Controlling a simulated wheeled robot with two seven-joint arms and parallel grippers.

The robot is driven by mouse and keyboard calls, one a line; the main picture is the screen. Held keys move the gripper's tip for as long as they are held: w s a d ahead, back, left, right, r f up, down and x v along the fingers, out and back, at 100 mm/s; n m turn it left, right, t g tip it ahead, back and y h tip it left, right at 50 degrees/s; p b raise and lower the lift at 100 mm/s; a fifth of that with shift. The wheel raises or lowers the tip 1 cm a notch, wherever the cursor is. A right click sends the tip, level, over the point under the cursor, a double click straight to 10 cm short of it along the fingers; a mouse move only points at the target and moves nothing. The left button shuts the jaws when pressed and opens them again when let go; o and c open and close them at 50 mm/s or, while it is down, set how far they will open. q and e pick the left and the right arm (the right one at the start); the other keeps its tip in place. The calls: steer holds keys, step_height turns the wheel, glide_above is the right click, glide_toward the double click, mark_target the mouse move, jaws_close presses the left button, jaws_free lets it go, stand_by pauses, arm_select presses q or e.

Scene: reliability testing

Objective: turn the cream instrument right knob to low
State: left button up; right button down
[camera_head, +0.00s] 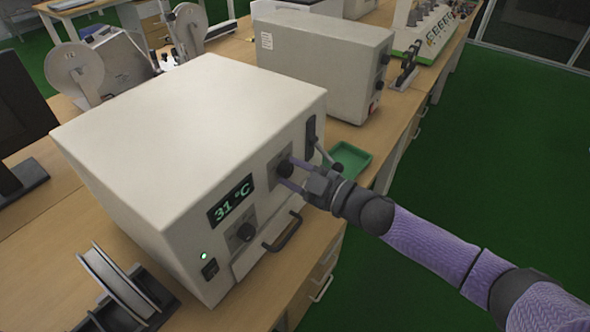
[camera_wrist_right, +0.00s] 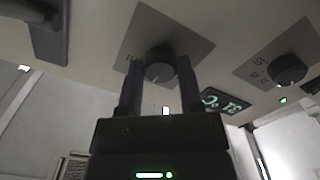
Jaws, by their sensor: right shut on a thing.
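The cream instrument (camera_head: 190,120) is a large box on the wooden bench, its front face turned to the lower right. Its display (camera_head: 231,201) reads 31 °C. The black right knob (camera_head: 286,168) sits on a grey plate high on the front; it also shows in the right wrist view (camera_wrist_right: 160,63). The left knob (camera_head: 246,232) is lower, beside the display. My right gripper (camera_head: 290,174) is shut on the right knob, with one finger on each side; it also shows in the right wrist view (camera_wrist_right: 161,84). The knob's pointer and markings are partly hidden. My left gripper is not in view.
A dark bar handle (camera_head: 283,232) sticks out below the knobs, and a dark upright handle (camera_head: 311,136) is right of the right knob. A green tray (camera_head: 349,160) lies close behind my right gripper. A second cream box (camera_head: 322,62) stands behind. A spool (camera_head: 118,282) is at front left.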

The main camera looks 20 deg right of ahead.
steer(key=n, duration=1.2)
steer(key=shift+n, duration=0.4)
stand_by(0.4)
steer(key=shift+c, duration=1.3)
jaws_free()
steer(key=shift+r, duration=0.1)
steer(key=shift+s+d, duration=0.1)
steer(key=v, duration=0.9)
steer(key=shift+s+d, duration=0.25)
steer(key=shift+s, duration=0.05)
